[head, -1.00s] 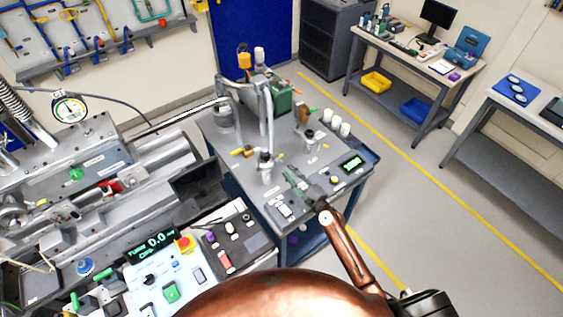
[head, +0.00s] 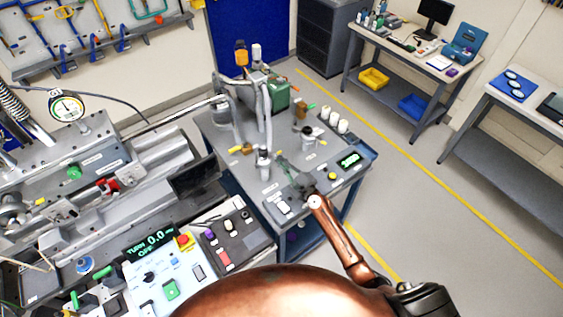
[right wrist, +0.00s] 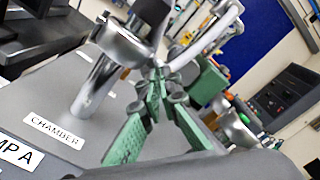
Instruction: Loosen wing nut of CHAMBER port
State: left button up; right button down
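The CHAMBER label (right wrist: 55,130) lies on the cart top in the right wrist view, beside an upright metal port (right wrist: 100,82). What looks like this port (head: 263,160) stands on the cart in the head view. My right gripper (head: 284,165), with green fingers, is just right of it and low over the cart top. In the right wrist view, the green fingers (right wrist: 157,100) are to the right of the metal port, with a visible gap at their lower parts. Their tips overlap metal parts behind, so contact is unclear. I cannot make out the wing nut. My left gripper is out of view.
The cart (head: 326,178) carries hoses, a green pump box (head: 280,97), white cylinders (head: 336,120) and a small display (head: 348,159). A control panel (head: 165,270) and metal machinery stand at left. Open floor lies right of the cart.

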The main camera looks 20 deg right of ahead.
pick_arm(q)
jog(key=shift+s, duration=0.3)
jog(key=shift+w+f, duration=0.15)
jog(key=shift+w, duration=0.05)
pick_arm(e)
jog(key=shift+n, duration=0.3)
pick_arm(q)
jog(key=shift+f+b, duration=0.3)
jog(key=shift+b, duration=0.15)
pick_arm(e)
jog(key=n, duration=2.1)
jog(key=shift+a+r+n, duration=0.1)
jog(key=shift+r+n, duration=0.25)
jog(key=shift+n, duration=0.05)
jog(key=c, duration=2.7)
grip_release()
